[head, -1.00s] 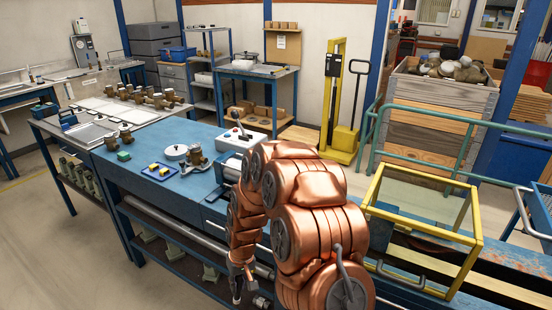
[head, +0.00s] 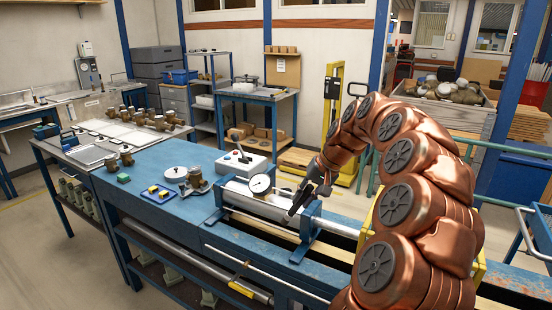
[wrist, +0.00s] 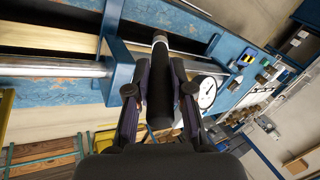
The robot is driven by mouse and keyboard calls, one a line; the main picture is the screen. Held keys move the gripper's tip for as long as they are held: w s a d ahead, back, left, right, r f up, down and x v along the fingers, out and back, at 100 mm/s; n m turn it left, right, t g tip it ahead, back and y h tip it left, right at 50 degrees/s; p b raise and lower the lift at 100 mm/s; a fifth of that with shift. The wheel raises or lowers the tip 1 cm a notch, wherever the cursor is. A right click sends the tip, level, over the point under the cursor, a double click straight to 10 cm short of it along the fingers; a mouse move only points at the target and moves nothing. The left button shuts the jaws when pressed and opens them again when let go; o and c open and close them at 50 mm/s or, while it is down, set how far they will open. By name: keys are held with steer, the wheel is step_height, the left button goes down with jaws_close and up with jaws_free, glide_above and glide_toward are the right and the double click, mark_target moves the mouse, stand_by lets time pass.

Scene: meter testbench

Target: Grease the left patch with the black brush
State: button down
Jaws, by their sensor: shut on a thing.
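My gripper (head: 301,201) hangs over the right part of the light metal cylinder (head: 238,190) in the blue bench fixture. In the wrist view my gripper (wrist: 159,68) is shut on a black rod-like thing, seemingly the black brush (wrist: 159,100), with a pale end pointing away from me. Its bristles cannot be made out. The cylinder also shows in the wrist view (wrist: 180,43), behind the brush tip; I cannot tell whether they touch. No patch, left or otherwise, can be told apart on the fixture.
A round dial gauge (head: 260,184) stands on the fixture, left of my gripper. A blue upright plate (head: 308,230) is close by on the right.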

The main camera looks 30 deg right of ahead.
steer(key=d+r+m+t, duration=0.1)
steer(key=d+r+m, duration=0.1)
steer(key=d+r, duration=0.6)
step_height(320, 180, up, 4)
steer(key=shift+w+d+f+t, duration=0.1)
steer(key=shift+w+d+t, duration=0.15)
steer(key=shift+w+t, duration=0.15)
